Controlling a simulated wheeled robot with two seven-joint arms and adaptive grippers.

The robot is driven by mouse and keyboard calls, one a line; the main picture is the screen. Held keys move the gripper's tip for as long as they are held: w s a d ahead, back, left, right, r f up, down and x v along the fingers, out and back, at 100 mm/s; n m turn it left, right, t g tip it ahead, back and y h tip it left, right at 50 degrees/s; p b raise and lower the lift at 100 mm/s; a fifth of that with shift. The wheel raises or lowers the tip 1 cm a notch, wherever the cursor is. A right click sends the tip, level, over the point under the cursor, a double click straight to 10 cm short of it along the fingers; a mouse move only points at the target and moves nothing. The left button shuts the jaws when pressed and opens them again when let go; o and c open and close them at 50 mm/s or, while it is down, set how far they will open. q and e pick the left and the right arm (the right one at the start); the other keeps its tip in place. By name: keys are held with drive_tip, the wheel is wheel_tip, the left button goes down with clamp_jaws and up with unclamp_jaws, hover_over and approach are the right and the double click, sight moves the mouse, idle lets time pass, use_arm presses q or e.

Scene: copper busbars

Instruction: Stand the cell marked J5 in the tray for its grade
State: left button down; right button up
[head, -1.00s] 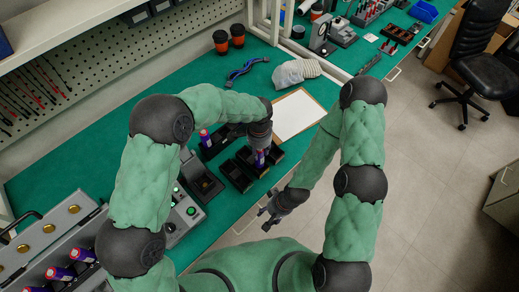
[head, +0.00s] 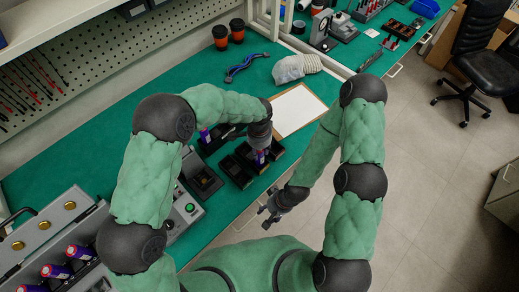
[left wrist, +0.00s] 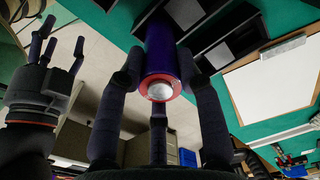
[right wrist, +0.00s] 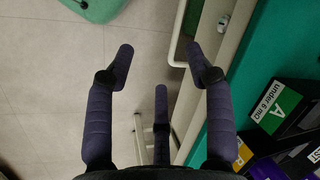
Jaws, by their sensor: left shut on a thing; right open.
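My left gripper (head: 260,148) is shut on a purple cell (head: 261,157) with a red-orange end ring. In the left wrist view the cell (left wrist: 165,50) lies between the fingers, its silver end towards the camera. Its marking cannot be read. It is at the black trays (head: 236,172); whether its far end touches a tray floor is hidden. In the right wrist view one black tray has a green label, "under 6 mΩ" (right wrist: 275,107); others have partly visible yellow and white labels. My right gripper (head: 270,211) is open and empty, off the bench's front edge.
Another purple cell (head: 205,135) stands behind the trays. A grey case (head: 40,240) with several cells lies at left, beside a tester with a green button (head: 188,208). A clipboard (head: 297,110) lies right of the trays.

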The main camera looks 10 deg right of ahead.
use_arm(q)
drive_tip(key=shift+f, duration=0.15)
drive_tip(key=shift+f, duration=0.3)
drive_tip(key=shift+f+b, duration=0.25)
drive_tip(key=shift+b, duration=0.1)
idle(0.4)
drive_tip(key=c, duration=0.8)
unclamp_jaws()
drive_tip(key=shift+o, duration=0.2)
drive_tip(key=shift+r+p, duration=2.05)
drive_tip(key=shift+r, duration=1.05)
